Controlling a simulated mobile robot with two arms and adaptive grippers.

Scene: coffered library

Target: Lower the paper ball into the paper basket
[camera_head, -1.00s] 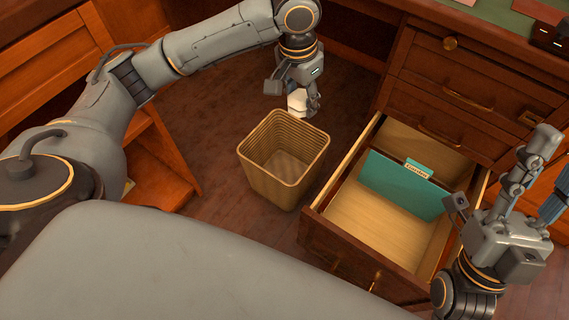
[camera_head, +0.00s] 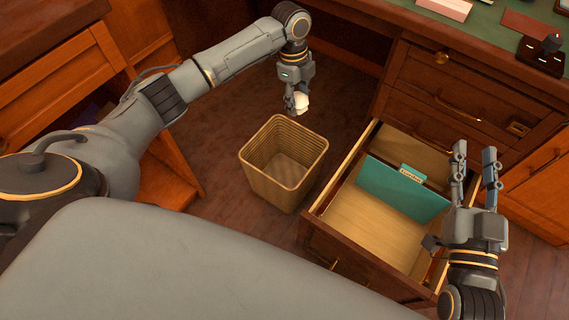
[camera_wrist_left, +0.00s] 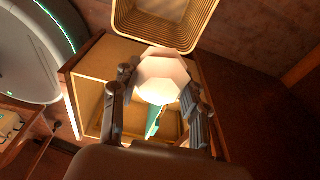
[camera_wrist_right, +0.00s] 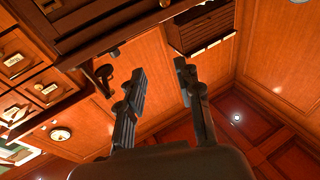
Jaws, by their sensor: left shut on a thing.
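The paper ball (camera_head: 301,101) is white and faceted. My left gripper (camera_head: 296,106) is shut on it and holds it just behind the rim of the paper basket, at the basket's back right in the head view. The paper ball (camera_wrist_left: 162,76) also shows between the fingers in the left wrist view. The paper basket (camera_head: 276,178) is ribbed, tan and upright on the floor; its visible inside looks empty. Its rim shows at the top of the left wrist view (camera_wrist_left: 190,45). My right gripper (camera_head: 476,165) is open and empty, above the right side of the open drawer.
An open wooden drawer (camera_head: 345,262) with a teal folder (camera_head: 398,190) stands right of the basket. The desk (camera_head: 440,80) is behind it, with small items on its green top. An open wooden cabinet (camera_head: 165,185) is at the left. Some floor behind the basket is clear.

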